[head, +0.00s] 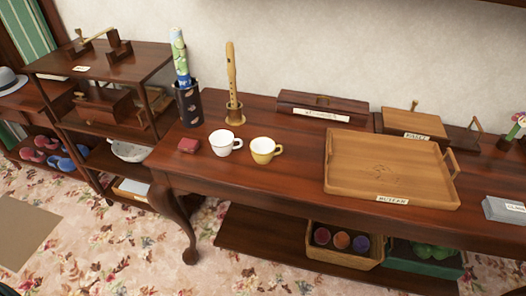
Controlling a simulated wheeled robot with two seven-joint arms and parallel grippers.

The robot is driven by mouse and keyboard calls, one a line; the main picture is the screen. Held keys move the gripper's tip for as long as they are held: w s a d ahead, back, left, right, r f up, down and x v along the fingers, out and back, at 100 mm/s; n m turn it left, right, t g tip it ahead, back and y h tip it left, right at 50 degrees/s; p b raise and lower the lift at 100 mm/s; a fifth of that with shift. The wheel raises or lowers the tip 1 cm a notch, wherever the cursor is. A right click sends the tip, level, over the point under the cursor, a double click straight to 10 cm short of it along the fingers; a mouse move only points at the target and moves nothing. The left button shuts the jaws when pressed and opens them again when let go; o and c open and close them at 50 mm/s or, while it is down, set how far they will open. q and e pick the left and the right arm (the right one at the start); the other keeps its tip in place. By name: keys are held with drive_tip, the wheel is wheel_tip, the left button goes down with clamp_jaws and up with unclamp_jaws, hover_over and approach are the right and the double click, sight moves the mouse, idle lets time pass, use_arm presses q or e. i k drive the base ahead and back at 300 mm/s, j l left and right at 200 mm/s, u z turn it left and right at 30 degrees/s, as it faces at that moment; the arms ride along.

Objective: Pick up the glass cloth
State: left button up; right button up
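I cannot make out a glass cloth for certain. A small dark red item (188,145), perhaps folded cloth, lies at the left end of the long dark table (285,150). A rolled item (180,57) with a green and blue pattern stands upright in a dark patterned holder (189,104) behind it; I cannot tell if it is cloth. A grey block (504,208) with a white label sits at the right edge of the view. Neither of my grippers is in view.
A white cup (222,143), a yellow-and-white cup (262,150) and a wooden tray (345,180) stand on the table. A recorder (231,75) stands upright behind the cups. Shelves (100,65) stand at the left. Flowered carpet (110,245) lies in front.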

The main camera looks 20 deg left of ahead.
sight(498, 209)
drive_tip(key=z, duration=1.3)
